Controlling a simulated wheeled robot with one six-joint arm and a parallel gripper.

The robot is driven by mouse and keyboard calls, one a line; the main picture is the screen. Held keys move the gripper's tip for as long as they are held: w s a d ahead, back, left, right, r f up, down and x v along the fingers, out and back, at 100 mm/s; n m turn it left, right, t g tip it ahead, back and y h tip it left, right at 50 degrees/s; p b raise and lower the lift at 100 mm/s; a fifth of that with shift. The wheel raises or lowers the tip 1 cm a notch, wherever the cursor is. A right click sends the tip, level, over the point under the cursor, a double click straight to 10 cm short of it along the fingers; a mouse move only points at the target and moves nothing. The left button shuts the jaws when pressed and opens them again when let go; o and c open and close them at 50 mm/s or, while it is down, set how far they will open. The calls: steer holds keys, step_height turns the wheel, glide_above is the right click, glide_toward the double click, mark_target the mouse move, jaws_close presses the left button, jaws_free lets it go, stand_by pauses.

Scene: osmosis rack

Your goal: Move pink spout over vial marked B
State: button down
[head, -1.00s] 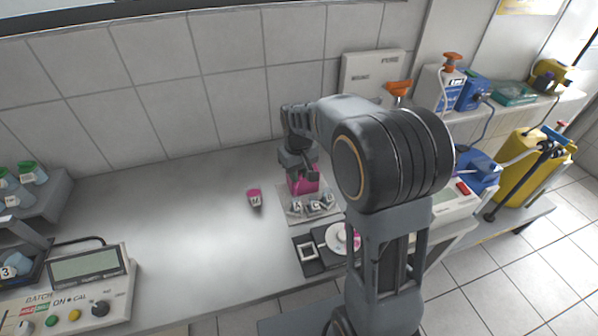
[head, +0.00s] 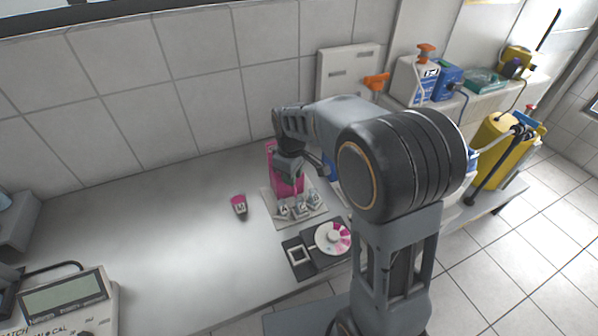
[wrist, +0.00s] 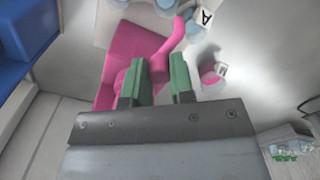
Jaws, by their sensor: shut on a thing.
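The pink spout (head: 287,184) stands at the back of a light rack plate, behind a row of small vials. In the wrist view its pink arm (wrist: 172,42) curves towards a vial tagged A (wrist: 205,17). The tag A also shows on the left vial (head: 283,211) in the head view. The middle vial (head: 300,208) and right vial (head: 315,198) have tags too small to read surely, so I cannot tell which is B. My gripper (wrist: 158,84) is shut on the pink spout, with pink between its green fingers. My wrist hides part of the spout.
A separate pink-topped vial (head: 240,205) stands left of the rack. A pink-and-white dial (head: 333,238) on a dark base lies in front. The bench on the left is clear up to a display unit (head: 64,299). A blue object (wrist: 27,42) is close in the wrist view.

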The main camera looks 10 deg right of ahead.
steer(key=shift+w+d+n, duration=0.2)
steer(key=shift+d+n, duration=0.35)
steer(key=shift+n, duration=0.55)
steer(key=shift+w+d+n, duration=0.2)
steer(key=shift+d+n, duration=0.35)
steer(key=shift+n, duration=0.55)
steer(key=shift+w+d+n, duration=0.2)
steer(key=shift+d+n, duration=0.35)
steer(key=shift+n, duration=0.55)
steer(key=c, duration=1.3)
jaws_free()
steer(key=shift+o, duration=0.2)
steer(key=shift+r, duration=0.15)
step_height(320, 180, up, 8)
steer(key=p, duration=0.6)
steer(key=shift+p, duration=0.3)
